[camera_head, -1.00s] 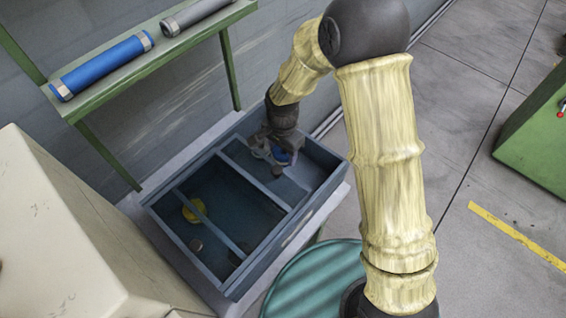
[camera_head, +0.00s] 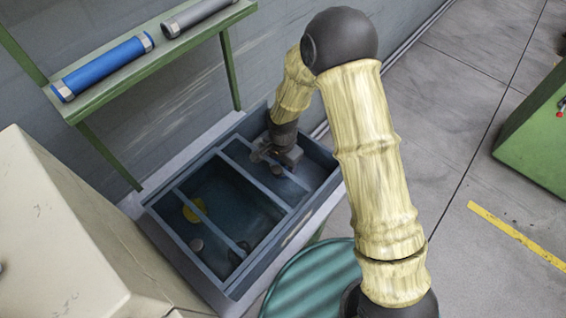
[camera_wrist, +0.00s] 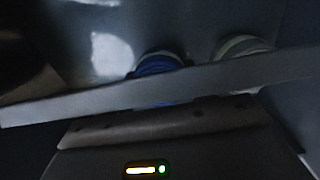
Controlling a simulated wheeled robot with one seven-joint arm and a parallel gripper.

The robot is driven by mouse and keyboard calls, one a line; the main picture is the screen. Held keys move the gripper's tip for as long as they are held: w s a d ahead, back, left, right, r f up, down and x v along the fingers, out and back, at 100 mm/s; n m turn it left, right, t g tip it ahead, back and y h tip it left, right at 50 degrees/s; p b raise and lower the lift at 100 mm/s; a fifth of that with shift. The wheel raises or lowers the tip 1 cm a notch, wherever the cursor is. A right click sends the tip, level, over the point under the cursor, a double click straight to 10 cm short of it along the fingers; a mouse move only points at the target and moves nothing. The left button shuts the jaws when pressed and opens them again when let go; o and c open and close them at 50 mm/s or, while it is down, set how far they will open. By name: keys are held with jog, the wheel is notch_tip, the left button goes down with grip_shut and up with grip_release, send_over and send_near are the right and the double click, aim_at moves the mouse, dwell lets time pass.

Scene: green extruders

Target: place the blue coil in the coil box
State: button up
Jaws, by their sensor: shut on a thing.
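The coil box (camera_head: 222,285) is a blue-grey tray split by dividers, below the shelf. My gripper (camera_head: 279,163) is low in its right-hand far compartment. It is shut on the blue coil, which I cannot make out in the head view. In the wrist view the blue coil (camera_wrist: 158,65) shows just beyond my gripper's body, partly hidden by a grey bar crossing the picture. The fingertips are hidden there, and I cannot tell whether the coil touches the box floor.
A grey round piece (camera_wrist: 240,45) is right of the blue coil. A blue tube (camera_head: 103,66) and a grey tube (camera_head: 194,15) lie on the green shelf above. A beige cabinet (camera_head: 70,235) stands at left.

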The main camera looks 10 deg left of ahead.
jog(key=shift+f, duration=0.1)
jog(key=o, duration=1)
notch_tip(320, 180, up, 12)
jog(key=shift+r+b, duration=0.15)
jog(key=shift+b, duration=0.2)
dwell(0.4)
